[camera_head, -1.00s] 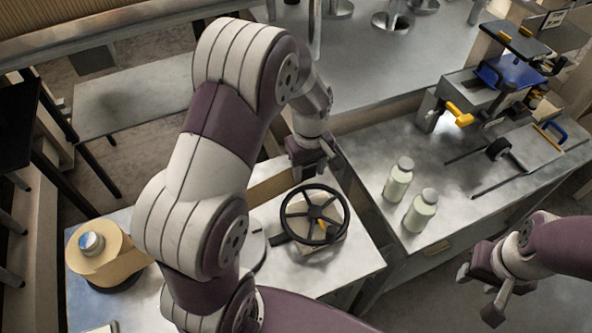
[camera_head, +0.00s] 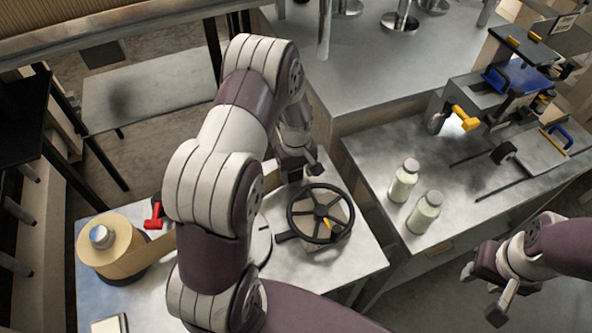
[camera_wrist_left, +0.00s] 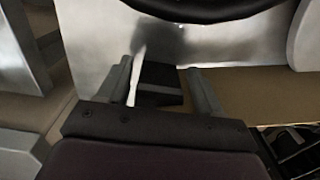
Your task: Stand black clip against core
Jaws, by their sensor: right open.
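My left gripper (camera_head: 298,172) is over the far edge of the near table, beyond the black handwheel. In the left wrist view its two grey fingers (camera_wrist_left: 160,88) stand apart. A small black block (camera_wrist_left: 160,80), which looks like the black clip, shows between them, with a gap on each side. In the head view I cannot make the clip out clearly. The kraft roll (camera_head: 110,248) stands at the table's left, with a pale core (camera_head: 102,236) at its top. My right gripper (camera_head: 484,291) is open and empty at the lower right.
The black handwheel (camera_head: 346,233) stands close to my left gripper. A red clip (camera_head: 154,215) is beside the kraft roll. Two pale bottles (camera_head: 404,181) (camera_head: 424,212) stand on the right bench (camera_head: 455,215). The near table's right front corner is clear.

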